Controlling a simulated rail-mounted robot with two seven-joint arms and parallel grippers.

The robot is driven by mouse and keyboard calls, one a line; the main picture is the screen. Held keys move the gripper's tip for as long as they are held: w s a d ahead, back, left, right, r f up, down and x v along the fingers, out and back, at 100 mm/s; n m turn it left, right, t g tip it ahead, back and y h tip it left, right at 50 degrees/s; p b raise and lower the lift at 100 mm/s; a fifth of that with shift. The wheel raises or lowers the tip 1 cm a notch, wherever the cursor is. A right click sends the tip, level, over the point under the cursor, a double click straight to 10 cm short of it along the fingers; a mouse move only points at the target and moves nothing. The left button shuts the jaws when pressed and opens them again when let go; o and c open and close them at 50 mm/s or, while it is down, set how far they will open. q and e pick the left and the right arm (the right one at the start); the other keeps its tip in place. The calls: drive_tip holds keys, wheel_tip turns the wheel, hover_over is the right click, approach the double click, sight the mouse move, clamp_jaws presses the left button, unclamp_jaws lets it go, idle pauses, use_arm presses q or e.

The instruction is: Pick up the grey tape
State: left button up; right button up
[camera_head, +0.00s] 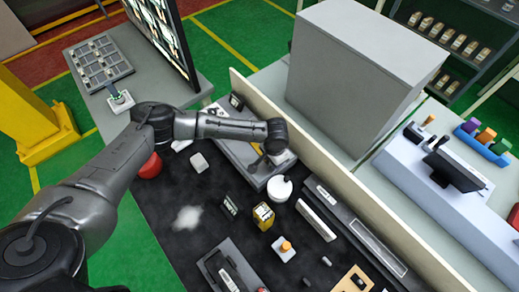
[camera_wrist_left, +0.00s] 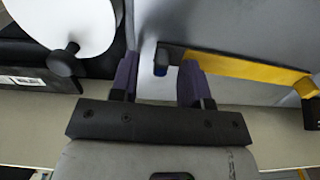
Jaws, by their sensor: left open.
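I cannot tell for sure which thing is the grey tape. A white round thing (camera_head: 279,188) with a dark knob stands beside the grey tray in the head view. A white disc with a dark knob (camera_wrist_left: 62,60) shows at the upper left of the left wrist view, left of my fingers. My left gripper (camera_wrist_left: 158,72) is open, its two purple fingers apart over a grey surface. My right gripper is not in view.
A grey tray (camera_head: 238,152) lies under my left wrist. A low cream wall (camera_head: 330,160) runs behind the dark bench, with a large grey box (camera_head: 345,75) beyond it. A red ball (camera_head: 150,166) is near my forearm.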

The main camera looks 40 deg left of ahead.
use_arm(q)
drive_tip(key=shift+c, duration=0.3)
clamp_jaws()
drive_tip(key=shift+r, duration=0.15)
